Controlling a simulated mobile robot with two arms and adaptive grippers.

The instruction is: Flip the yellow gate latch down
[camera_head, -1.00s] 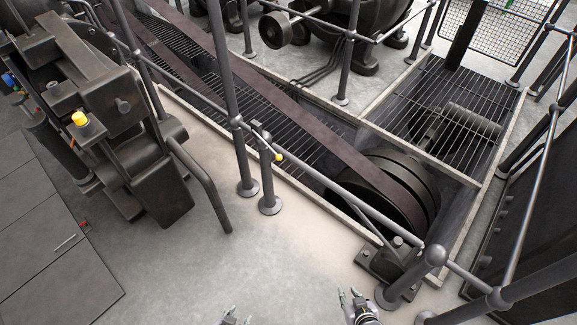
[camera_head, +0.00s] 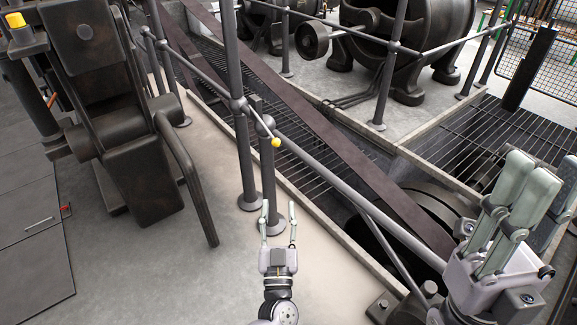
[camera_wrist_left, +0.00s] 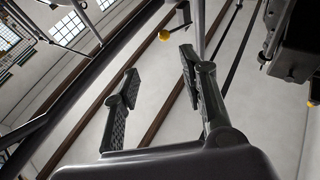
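The gate latch has a yellow ball knob (camera_head: 276,142) on a short dark arm at the top of a short grey railing post (camera_head: 267,180). In the left wrist view the knob (camera_wrist_left: 165,36) shows beyond the fingers, near the top middle, with its dark arm running to the right. My left gripper (camera_head: 279,205) is open and empty, fingers pointing up the picture, below and apart from the knob. My right gripper (camera_head: 530,172) is raised large at the right, over the railing and pit area; I cannot tell its finger gap. It holds nothing that I can see.
A sloping grey rail (camera_head: 345,190) runs right from the latch post. Behind it are a dark belt (camera_head: 330,133) and floor grating. A dark machine (camera_head: 145,180) with a bent handle stands at the left. Bare concrete floor (camera_head: 170,275) lies between.

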